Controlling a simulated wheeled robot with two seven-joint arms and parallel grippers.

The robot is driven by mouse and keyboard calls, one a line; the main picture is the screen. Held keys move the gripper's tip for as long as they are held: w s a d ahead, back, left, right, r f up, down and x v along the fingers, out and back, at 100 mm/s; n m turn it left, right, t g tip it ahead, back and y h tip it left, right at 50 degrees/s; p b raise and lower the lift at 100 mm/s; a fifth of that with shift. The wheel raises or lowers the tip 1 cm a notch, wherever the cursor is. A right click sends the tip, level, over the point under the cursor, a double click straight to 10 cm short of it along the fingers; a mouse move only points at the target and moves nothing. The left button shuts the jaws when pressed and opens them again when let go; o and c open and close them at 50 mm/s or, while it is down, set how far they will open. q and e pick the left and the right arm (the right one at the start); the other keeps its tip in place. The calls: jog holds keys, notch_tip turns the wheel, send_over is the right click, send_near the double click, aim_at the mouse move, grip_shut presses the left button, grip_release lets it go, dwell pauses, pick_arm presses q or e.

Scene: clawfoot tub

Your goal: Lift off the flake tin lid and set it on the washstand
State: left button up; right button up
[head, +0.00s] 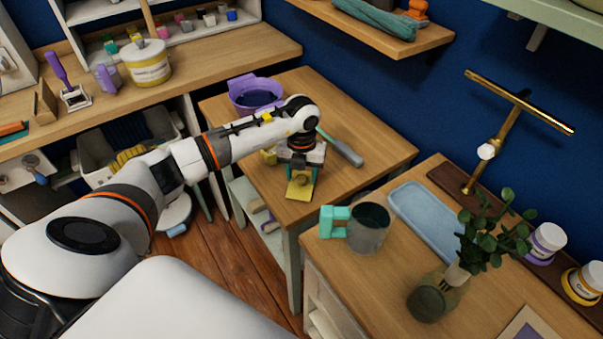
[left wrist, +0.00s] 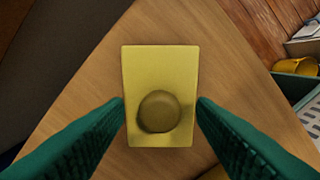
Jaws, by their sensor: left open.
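The flake tin lid (head: 299,188) is a yellow rectangular plate with a round knob. It lies flat near the front edge of the wooden-topped stand that I take for the washstand (head: 365,150). In the left wrist view the lid (left wrist: 160,70) shows with bare wood around it. My left gripper (head: 301,175) is open over it, its green fingers (left wrist: 161,103) on either side of the knob and apart from it. A yellow object (head: 268,157), perhaps the tin, is partly hidden behind the gripper. My right gripper is not in view.
A purple basin (head: 254,93) stands at the back of the same stand, and a grey-handled tool (head: 345,152) lies right of the gripper. A glass mug (head: 368,230), blue tray (head: 428,215) and plant (head: 485,235) stand on the nearer counter.

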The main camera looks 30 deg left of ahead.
pick_arm(q)
jog(key=shift+r+p, duration=2.6)
jog(key=shift+r, duration=1.2)
jog(key=shift+r, duration=0.5)
notch_tip(320, 180, up, 11)
jog(key=b, duration=0.2)
jog(key=shift+b, duration=0.3)
